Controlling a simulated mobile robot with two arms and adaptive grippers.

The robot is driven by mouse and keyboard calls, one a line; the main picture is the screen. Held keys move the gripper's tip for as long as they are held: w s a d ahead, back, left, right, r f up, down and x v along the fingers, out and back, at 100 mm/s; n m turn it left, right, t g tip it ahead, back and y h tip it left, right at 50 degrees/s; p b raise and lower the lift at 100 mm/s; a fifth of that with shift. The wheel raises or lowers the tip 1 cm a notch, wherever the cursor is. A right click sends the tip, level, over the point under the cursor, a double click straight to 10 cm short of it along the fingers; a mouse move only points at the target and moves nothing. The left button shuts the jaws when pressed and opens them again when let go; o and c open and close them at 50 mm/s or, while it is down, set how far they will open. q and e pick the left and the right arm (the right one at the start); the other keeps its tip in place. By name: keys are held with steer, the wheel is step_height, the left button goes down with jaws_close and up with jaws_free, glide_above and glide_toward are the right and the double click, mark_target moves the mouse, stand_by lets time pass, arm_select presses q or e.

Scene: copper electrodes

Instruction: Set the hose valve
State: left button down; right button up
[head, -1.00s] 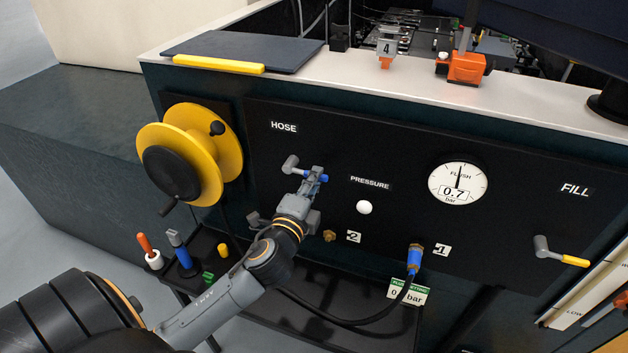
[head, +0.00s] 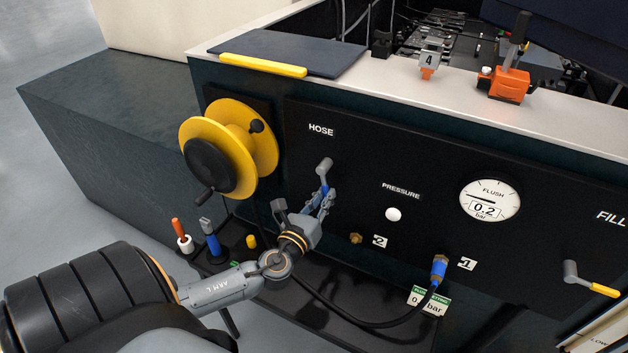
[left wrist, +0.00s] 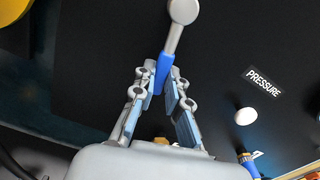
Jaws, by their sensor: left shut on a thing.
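The hose valve (head: 325,170) sits under the HOSE label on the black panel. Its grey lever with a blue handle (head: 323,189) points roughly straight down. My left gripper (head: 326,199) is shut on the blue handle. In the left wrist view the blue handle (left wrist: 163,76) lies between my left fingers (left wrist: 160,88), with the grey pivot (left wrist: 184,10) above. The round FLUSH gauge (head: 490,200) reads 0.2 bar. A green-and-white setting card (head: 428,300) hangs below the panel, its number partly covered by the hose. My right gripper is not in view.
A yellow hose reel (head: 228,149) stands left of the valve. A white PRESSURE knob (head: 393,214) and brass port 2 (head: 355,238) are to its right. A blue connector (head: 438,268) with a black hose sits at port 1. The yellow-handled FILL valve (head: 590,281) is far right.

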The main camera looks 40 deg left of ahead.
arm_select(q)
steer(key=shift+s+a+r+m+p, duration=0.15)
steer(key=shift+a+m+p, duration=0.2)
steer(key=shift+a+m, duration=0.4)
steer(key=c, duration=1.7)
jaws_free()
steer(key=shift+d+f+m, duration=0.1)
steer(key=shift+f+m, duration=0.15)
steer(key=shift+m, duration=0.1)
steer(key=o, duration=0.4)
steer(key=shift+c, duration=0.2)
steer(key=shift+s, duration=0.1)
steer(key=shift+v, duration=2.95)
steer(key=v, duration=1.2)
steer(key=shift+d, duration=0.1)
